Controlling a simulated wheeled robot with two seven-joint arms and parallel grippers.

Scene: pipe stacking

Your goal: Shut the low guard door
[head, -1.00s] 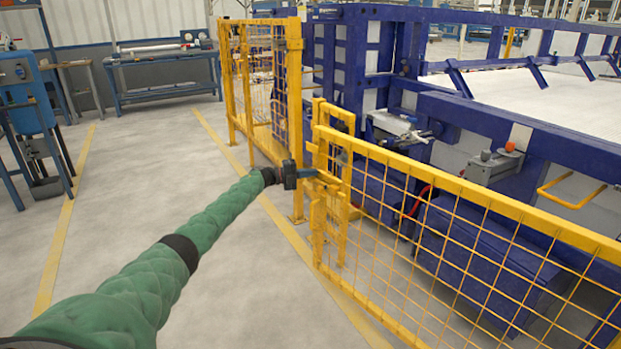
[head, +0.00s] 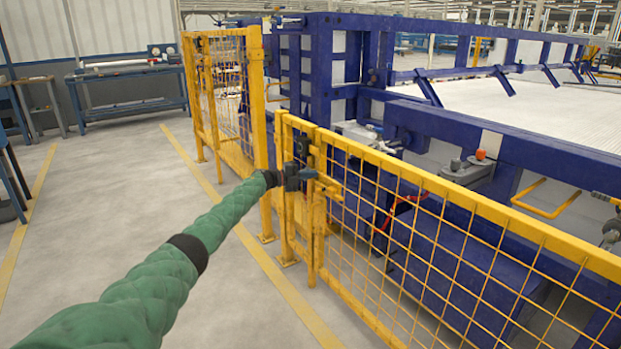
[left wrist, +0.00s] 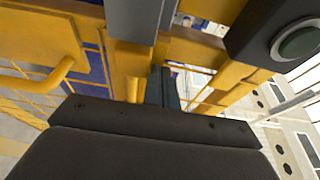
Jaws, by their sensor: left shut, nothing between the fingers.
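The low guard door is a long yellow mesh panel (head: 430,185) in the head view. Its left end meets a short yellow post section (head: 284,150), and their top rails run almost in one line. I cannot tell whether a small gap is left or whether a latch has caught. My left gripper (head: 308,174) is shut and empty at the door's left end, by the yellow latch parts. In the left wrist view its dark fingers (left wrist: 164,86) are close together among yellow bars; contact is unclear. My right gripper is out of view.
A taller yellow mesh fence (head: 228,95) stands left of the post section. A large blue machine frame (head: 455,125) fills the space behind the door. A blue workbench (head: 128,82) stands at the back left. The grey floor at left is open.

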